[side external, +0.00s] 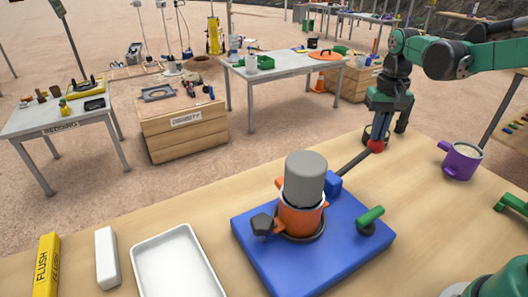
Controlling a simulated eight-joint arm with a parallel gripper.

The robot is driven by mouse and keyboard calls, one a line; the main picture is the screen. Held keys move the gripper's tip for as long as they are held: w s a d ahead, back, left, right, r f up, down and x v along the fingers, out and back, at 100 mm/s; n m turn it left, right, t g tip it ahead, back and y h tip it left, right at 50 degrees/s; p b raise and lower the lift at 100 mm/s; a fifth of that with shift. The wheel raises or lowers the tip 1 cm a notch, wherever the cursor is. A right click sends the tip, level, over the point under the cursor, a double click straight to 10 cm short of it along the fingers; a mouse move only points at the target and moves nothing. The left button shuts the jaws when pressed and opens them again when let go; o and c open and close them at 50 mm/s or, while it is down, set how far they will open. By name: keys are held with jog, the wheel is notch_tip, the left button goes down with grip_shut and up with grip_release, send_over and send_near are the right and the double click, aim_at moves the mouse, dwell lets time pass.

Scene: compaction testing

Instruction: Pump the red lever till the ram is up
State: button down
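The lever (355,161) is a dark rod with a red ball knob (376,146). It slants up to the right from a small blue block on the blue base plate (270,262). A thick grey cylinder, seemingly the ram (306,172), stands upright in an orange body (300,217) with a white rim on the plate. My gripper (385,135) points down at the red knob, its fingers at or just behind it. Whether the fingers grip the knob is unclear from this angle.
A green-handled valve (370,216) and a black knob (263,223) flank the orange body. A white tray (180,264), a white block (107,258) and a yellow FLUSH block (47,264) lie left. A purple mug (461,160) stands right. The wooden bench between mug and plate is clear.

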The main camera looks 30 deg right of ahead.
aim_at(375, 149)
jog(key=f, duration=0.5)
jog(key=shift+d+f, duration=0.1)
jog(key=shift+d, duration=0.2)
jog(key=r, duration=0.6)
jog(key=a+r, duration=0.1)
jog(key=r, duration=0.2)
jog(key=shift+r, duration=0.25)
jog(key=s+a+f+n+t, duration=0.2)
jog(key=s+a+n+t, duration=0.4)
jog(key=a, duration=0.4)
jog(key=shift+s+a+f+t, duration=0.2)
jog(key=shift+a+f+t, duration=0.2)
jog(key=shift+t, duration=0.2)
